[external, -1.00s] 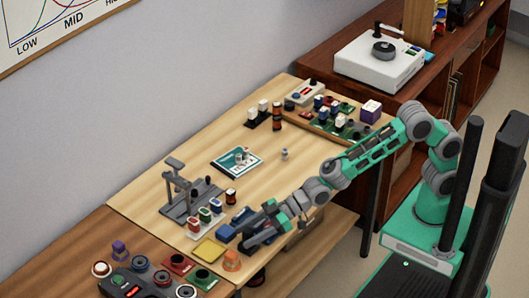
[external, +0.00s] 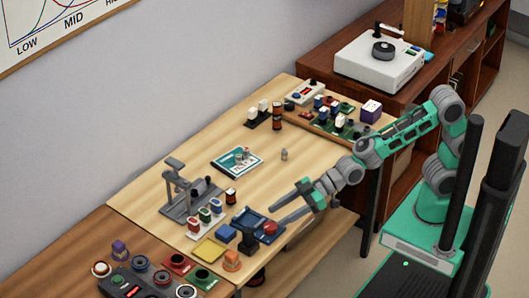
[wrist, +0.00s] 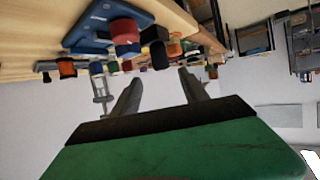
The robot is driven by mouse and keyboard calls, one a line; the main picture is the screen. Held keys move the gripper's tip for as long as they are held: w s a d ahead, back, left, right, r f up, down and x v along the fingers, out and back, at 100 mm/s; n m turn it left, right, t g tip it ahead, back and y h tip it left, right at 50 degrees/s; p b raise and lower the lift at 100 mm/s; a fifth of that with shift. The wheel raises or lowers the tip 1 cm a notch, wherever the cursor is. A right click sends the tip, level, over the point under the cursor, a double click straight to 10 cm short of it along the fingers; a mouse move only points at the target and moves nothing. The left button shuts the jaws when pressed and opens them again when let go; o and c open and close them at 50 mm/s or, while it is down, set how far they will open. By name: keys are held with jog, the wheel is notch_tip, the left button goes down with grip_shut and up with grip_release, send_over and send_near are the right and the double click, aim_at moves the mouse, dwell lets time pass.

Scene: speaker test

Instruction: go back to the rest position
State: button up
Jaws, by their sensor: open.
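My gripper (external: 284,204) is open and empty, with its two grey fingers spread apart. It hangs above the front right part of the wooden table, clear of the parts. In the wrist view the fingers of my gripper (wrist: 160,82) reach forward with nothing between them.
A grey stand (external: 190,200), a yellow tray (external: 208,250) and an orange piece (external: 232,261) are to the left. A picture card (external: 237,161) lies farther back. A board with several parts (external: 345,132) is at the back right. The table centre is mostly clear.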

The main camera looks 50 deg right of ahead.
jog(key=w+d+r+m+h+p, duration=0.2)
jog(key=d+p, duration=0.1)
jog(key=d, duration=0.5)
jog(key=w+d+r+m+h+p, duration=0.1)
jog(key=w+d+m+h+p, duration=0.15)
jog(key=d, duration=0.65)
jog(key=w+d+r+m+h+p, duration=0.1)
jog(key=w+d+r+h+p, duration=0.15)
jog(key=d, duration=0.55)
jog(key=s+d+m+g+h+p, duration=0.1)
jog(key=s+d, duration=0.4)
jog(key=d, duration=0.5)
jog(key=s+d+r+m+g+h+p, duration=0.1)
jog(key=s+d+m+g+h+p, duration=0.1)
jog(key=d, duration=0.9)
jog(key=s+m+h+p, duration=0.1)
jog(key=s+m+p, duration=0.1)
jog(key=s+m, duration=0.1)
jog(key=shift+d+r, duration=0.15)
jog(key=shift+r, duration=0.15)
jog(key=shift+s, duration=0.1)
